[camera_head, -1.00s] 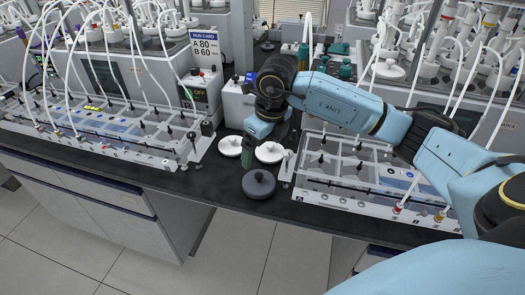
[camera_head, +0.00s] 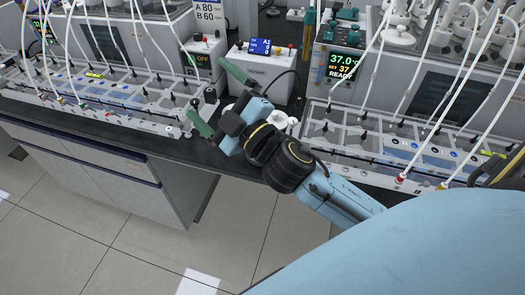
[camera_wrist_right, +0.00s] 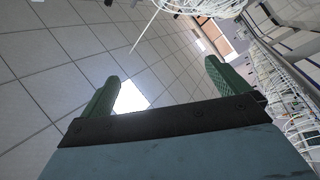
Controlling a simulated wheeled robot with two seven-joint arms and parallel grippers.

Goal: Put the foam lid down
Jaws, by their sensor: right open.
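My right gripper (camera_head: 207,90) is open, with its green fingers spread wide and nothing between them. It is above the bench near its front edge, pointing left. The right wrist view also shows the open gripper (camera_wrist_right: 162,70), with only floor behind the gap. The dark grey round lid with a knob, seen earlier near the bench edge, does not show now; my right gripper and wrist cover that place. I cannot tell whether it is the foam lid. A white round piece (camera_head: 281,121) shows partly behind my wrist. My left gripper is not in view.
A reactor rack (camera_head: 105,92) stands on the left and another (camera_head: 365,140) on the right, both with thin white tubes above. A white control box (camera_head: 262,68) stands at the back between them. The floor (camera_head: 235,225) in front is clear.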

